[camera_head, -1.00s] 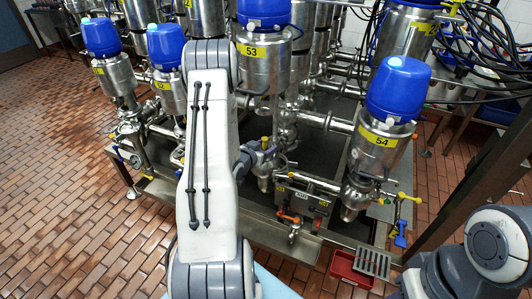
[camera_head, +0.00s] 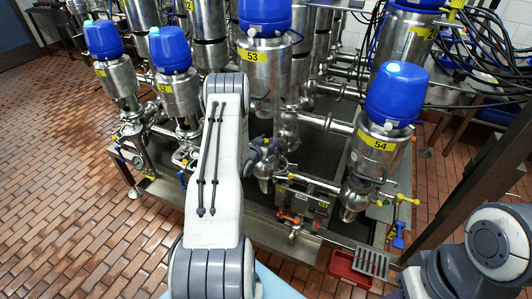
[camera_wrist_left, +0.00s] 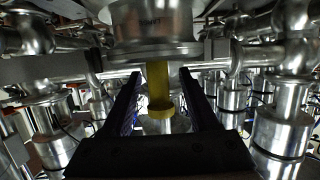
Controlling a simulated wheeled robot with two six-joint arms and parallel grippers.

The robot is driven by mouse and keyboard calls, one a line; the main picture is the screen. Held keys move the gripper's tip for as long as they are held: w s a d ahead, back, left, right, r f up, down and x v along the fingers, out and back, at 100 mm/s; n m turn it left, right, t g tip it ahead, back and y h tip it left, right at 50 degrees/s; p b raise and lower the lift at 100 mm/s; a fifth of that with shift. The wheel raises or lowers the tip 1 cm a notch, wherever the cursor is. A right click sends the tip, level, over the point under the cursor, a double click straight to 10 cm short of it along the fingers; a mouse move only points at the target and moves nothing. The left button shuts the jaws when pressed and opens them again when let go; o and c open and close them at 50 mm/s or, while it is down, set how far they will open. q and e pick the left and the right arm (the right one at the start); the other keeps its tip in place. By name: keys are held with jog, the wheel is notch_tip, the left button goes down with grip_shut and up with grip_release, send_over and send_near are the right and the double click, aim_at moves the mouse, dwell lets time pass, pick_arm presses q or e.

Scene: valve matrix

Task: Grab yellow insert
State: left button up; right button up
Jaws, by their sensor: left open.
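The yellow insert (camera_wrist_left: 158,90) shows in the left wrist view as an upright yellow stem with a wider ring near its lower end. It hangs below a round steel valve body (camera_wrist_left: 153,25). My left gripper (camera_wrist_left: 160,76) is open, with one dark finger on each side of the insert; I cannot tell whether either finger touches it. In the head view my left gripper (camera_head: 266,150) is small and dark beside the steel pipework below valve 53 (camera_head: 264,65), and the insert cannot be made out there. My right gripper is out of view.
Blue-capped valve 54 (camera_head: 384,120) stands to the right, and more blue-capped valves stand to the left. A control box (camera_head: 303,202) with small handles sits below the gripper. A red tray (camera_head: 352,268) lies low at the right. Tiled floor is open at left.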

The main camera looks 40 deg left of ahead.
pick_arm(q)
jog(key=shift+w, duration=0.15)
grip_shut()
jog(key=shift+a+r, duration=0.1)
dwell(1.3)
